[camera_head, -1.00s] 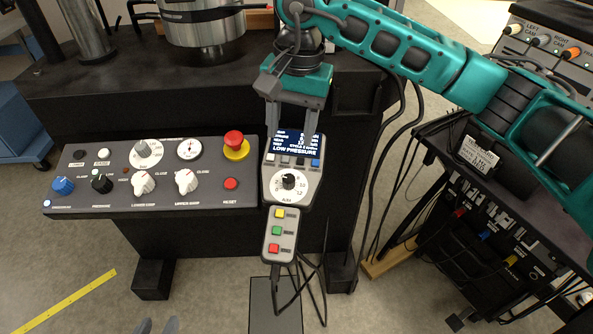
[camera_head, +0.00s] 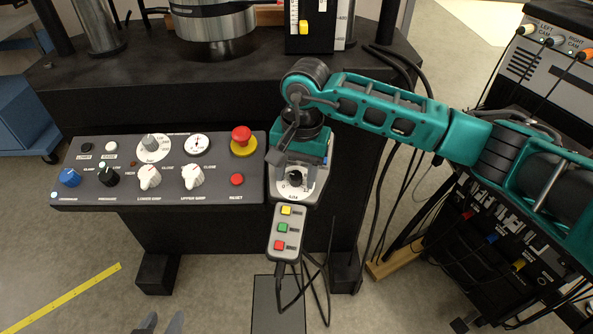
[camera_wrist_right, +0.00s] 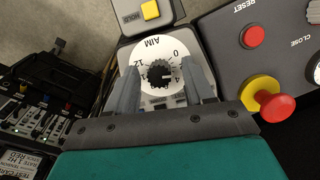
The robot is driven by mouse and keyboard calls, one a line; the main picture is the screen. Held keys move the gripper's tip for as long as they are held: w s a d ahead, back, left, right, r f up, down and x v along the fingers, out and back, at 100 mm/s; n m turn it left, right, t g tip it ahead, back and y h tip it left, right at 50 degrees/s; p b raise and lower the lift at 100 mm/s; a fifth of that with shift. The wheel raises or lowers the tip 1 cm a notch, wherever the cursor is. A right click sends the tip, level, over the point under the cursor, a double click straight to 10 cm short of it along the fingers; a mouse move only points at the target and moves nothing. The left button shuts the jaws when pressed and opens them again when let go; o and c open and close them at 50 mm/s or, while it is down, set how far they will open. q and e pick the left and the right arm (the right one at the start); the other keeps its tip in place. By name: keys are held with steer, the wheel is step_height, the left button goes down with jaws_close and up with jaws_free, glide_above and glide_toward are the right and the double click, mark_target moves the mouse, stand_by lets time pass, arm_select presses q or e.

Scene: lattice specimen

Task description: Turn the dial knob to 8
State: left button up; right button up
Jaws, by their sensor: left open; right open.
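The dial knob (camera_wrist_right: 160,77) is black and ribbed, on a white numbered dial face (camera_wrist_right: 145,50) of a hand-held control box. In the wrist view its pale mark points right, toward what looks like a 4. My right gripper (camera_wrist_right: 168,88) is open, its grey fingers on either side of the knob with gaps; I cannot tell if they touch the box. In the head view the right gripper (camera_head: 297,178) covers the screen, while the knob (camera_head: 295,179) shows partly. My left gripper (camera_head: 160,325) shows only grey fingertips, apart, at the bottom edge.
A grey control panel (camera_head: 120,203) with knobs, a red emergency button (camera_head: 241,134) and a red reset button (camera_head: 237,179) stands just left of the box. Below hangs a button pad (camera_head: 283,243) with cables. A cart with instruments (camera_head: 480,225) is at the right.

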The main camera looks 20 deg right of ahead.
steer(key=shift+c, duration=0.2)
jaws_close()
stand_by(0.3)
